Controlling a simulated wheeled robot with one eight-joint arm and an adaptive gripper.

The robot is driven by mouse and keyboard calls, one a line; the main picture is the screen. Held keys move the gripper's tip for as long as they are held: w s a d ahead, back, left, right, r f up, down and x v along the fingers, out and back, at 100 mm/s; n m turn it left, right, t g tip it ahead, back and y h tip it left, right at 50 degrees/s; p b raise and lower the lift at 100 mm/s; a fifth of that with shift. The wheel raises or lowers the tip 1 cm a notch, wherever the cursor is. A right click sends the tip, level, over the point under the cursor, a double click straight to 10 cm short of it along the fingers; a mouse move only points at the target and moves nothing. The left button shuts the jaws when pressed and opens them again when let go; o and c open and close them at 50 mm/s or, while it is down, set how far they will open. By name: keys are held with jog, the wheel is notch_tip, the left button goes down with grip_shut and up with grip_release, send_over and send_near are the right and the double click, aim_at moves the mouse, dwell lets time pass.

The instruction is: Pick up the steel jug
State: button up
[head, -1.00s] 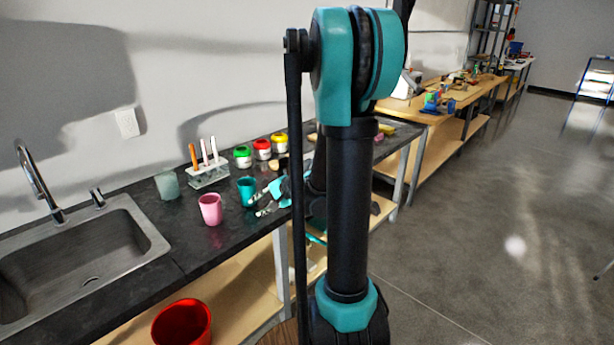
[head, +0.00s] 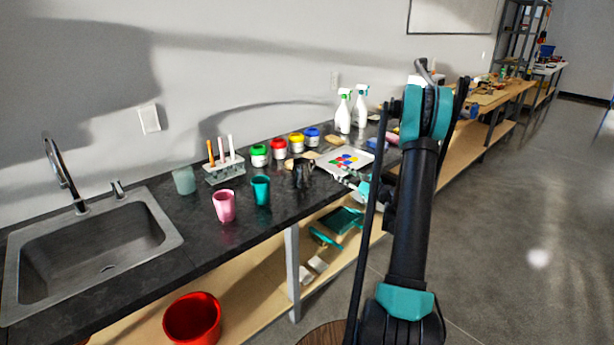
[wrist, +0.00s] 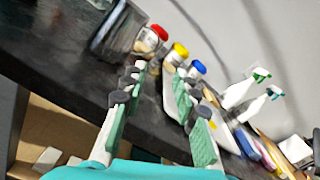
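The steel jug (head: 302,172) is a dark, shiny vessel standing on the black counter, to the right of the teal cup. In the wrist view, the jug (wrist: 117,36) appears as a reflective metallic shape at upper left, beyond my left finger and partly cut by the frame's top edge. My gripper (wrist: 158,82) is open, with nothing between its fingers. In the head view, my gripper (head: 345,179) is to the right of the jug, near the counter's front edge, and is partly hidden by my arm.
A teal cup (head: 261,190) and a pink cup (head: 224,206) stand left of the jug. Several paint jars (head: 279,149) are behind it. A paint tray (head: 357,157) and spray bottles (head: 344,112) are to the right. A red bucket (head: 192,318) is below the counter.

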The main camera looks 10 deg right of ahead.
send_near(314, 161)
jog(key=x, duration=0.4)
jog(key=shift+w+d+f, duration=0.1)
jog(key=shift+w, duration=0.3)
jog(key=shift+a+x, duration=0.25)
jog(key=shift+x, duration=2.4)
jog(key=shift+s, duration=0.15)
grip_shut()
